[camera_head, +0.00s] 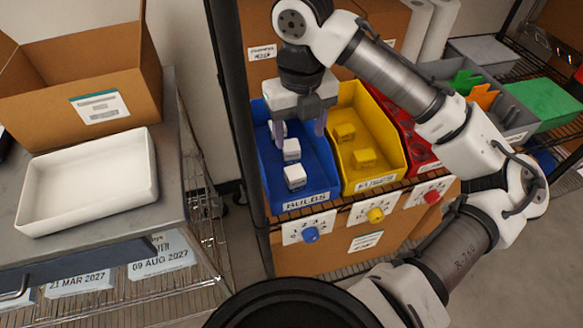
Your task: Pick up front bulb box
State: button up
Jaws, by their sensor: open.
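The blue bin (308,201), labelled BULBS, stands on the wire shelf and holds several small white boxes in a row from front to back. The front bulb box (295,177) sits nearest the bin's labelled front wall. Another white box (291,149) lies just behind it, and one more shows partly under the gripper. My gripper (299,132) is open, pointing down over the back half of the blue bin, with one finger on each side of the row. It is empty as far as I can see, and above and behind the front box.
A yellow bin (377,184) labelled FUSES with yellow boxes stands right of the blue bin, then a red bin (420,160). A black rack post is close on the left. A white tray (88,180) and an open carton (80,85) stand on the left table.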

send_over(295, 172)
jog(key=f, duration=0.7)
jog(key=shift+w+d, duration=0.1)
jog(key=shift+d, duration=0.25)
jog(key=shift+a+f+p, duration=0.2)
jog(key=shift+f, duration=1.25)
jog(key=shift+a+f+p, duration=0.15)
jog(key=shift+f, duration=1.25)
jog(key=c, duration=1.1)
jog(key=shift+o, duration=0.2)
jog(key=shift+r, duration=0.1)
